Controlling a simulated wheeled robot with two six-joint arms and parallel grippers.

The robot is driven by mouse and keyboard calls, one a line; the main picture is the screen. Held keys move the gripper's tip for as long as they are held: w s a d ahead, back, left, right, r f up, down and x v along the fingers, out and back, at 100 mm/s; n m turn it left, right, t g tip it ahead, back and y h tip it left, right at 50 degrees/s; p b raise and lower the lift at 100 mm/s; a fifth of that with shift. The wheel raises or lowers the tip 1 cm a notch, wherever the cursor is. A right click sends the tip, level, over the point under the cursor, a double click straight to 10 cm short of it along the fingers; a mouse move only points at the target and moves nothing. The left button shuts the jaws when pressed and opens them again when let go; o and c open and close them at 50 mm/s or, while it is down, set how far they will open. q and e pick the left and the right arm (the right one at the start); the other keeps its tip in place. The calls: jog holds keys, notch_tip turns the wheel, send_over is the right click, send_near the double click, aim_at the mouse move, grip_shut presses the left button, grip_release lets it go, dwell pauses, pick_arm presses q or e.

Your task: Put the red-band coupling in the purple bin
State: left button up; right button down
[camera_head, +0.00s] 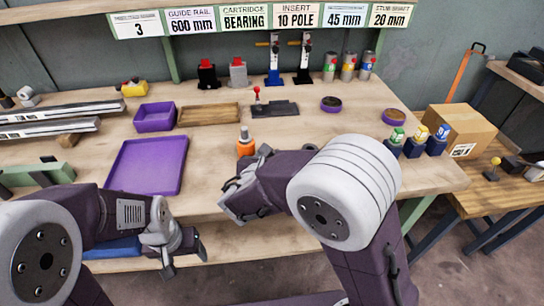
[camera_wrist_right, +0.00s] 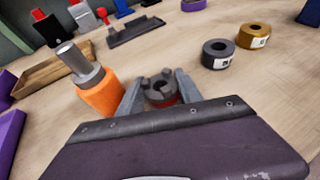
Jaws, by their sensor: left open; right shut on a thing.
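The red-band coupling (camera_wrist_right: 161,90) is a dark notched ring with a red band low on its side. It sits between the fingers of my right gripper (camera_wrist_right: 158,92), which is shut on it. In the head view my right gripper (camera_head: 247,176) is low over the front middle of the table, and its own arm hides the coupling. A small purple bin (camera_head: 154,118) stands at the left, behind a large flat purple tray (camera_head: 146,167). I cannot tell whether the coupling touches the table. My left gripper (camera_head: 184,256) is open and empty at the table's front edge.
An orange bottle (camera_head: 245,147) stands close beside my right gripper; it also shows in the wrist view (camera_wrist_right: 100,98). A wooden tray (camera_head: 208,114) is right of the purple bin. A grey ring (camera_wrist_right: 217,56) and a gold ring (camera_wrist_right: 252,36) stand right of the gripper.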

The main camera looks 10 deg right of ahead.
jog(key=c, duration=1.1)
grip_release()
jog(key=shift+f, duration=0.1)
